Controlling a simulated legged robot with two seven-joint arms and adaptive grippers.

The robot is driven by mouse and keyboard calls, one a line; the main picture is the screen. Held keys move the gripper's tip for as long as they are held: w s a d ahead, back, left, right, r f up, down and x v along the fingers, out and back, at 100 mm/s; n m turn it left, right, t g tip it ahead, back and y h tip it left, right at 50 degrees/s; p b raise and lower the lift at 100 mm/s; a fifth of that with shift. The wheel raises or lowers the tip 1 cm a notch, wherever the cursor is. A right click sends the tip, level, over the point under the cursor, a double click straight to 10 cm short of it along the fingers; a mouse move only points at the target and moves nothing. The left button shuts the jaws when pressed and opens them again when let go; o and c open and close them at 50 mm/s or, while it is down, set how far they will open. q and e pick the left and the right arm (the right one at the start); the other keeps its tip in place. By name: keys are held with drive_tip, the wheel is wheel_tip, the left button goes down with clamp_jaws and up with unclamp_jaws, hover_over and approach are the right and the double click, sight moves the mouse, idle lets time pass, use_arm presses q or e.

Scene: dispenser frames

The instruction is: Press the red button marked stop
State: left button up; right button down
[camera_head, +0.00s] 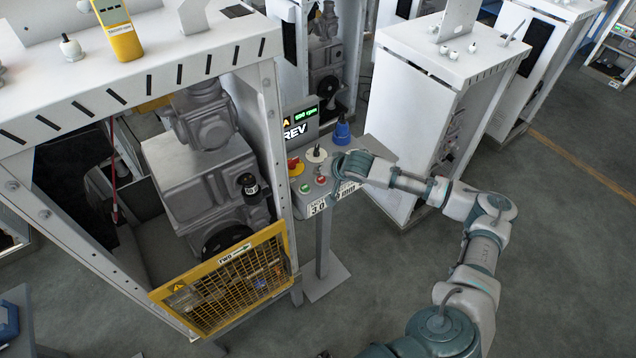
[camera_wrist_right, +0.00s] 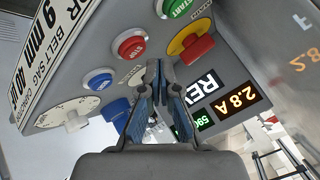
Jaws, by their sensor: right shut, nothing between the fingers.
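The red button (camera_wrist_right: 130,44) is a round cap in a pale ring on the grey control panel (camera_head: 297,207). In the head view the red button (camera_head: 321,180) shows small on the panel's sloping top, just left of my right gripper (camera_head: 343,167). In the wrist view my right gripper (camera_wrist_right: 159,72) is shut and empty. Its fingertips lie below and right of the red button in that picture; whether they touch the panel I cannot tell. My left gripper is not in view.
Beside the red button are a green button (camera_wrist_right: 177,7), a blue button (camera_wrist_right: 98,82) and a yellow-based red knob (camera_wrist_right: 190,43). A white dial (camera_wrist_right: 68,116) sits farther along. The lit screen (camera_head: 299,122) stands behind. A caged machine (camera_head: 225,280) stands left; open floor lies right.

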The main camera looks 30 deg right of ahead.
drive_tip(key=shift+d+f, duration=0.25)
drive_tip(key=shift+d, duration=0.35)
drive_tip(key=shift+d+f, duration=0.1)
drive_tip(key=shift+d, duration=0.2)
drive_tip(key=shift+a, duration=0.45)
drive_tip(key=shift+a+r, duration=0.2)
drive_tip(key=shift+a, duration=0.05)
drive_tip(key=shift+d+f, duration=0.15)
drive_tip(key=shift+d, duration=0.35)
drive_tip(key=shift+s+a+f, duration=0.1)
drive_tip(key=shift+a+f, duration=0.05)
drive_tip(key=shift+a, duration=0.5)
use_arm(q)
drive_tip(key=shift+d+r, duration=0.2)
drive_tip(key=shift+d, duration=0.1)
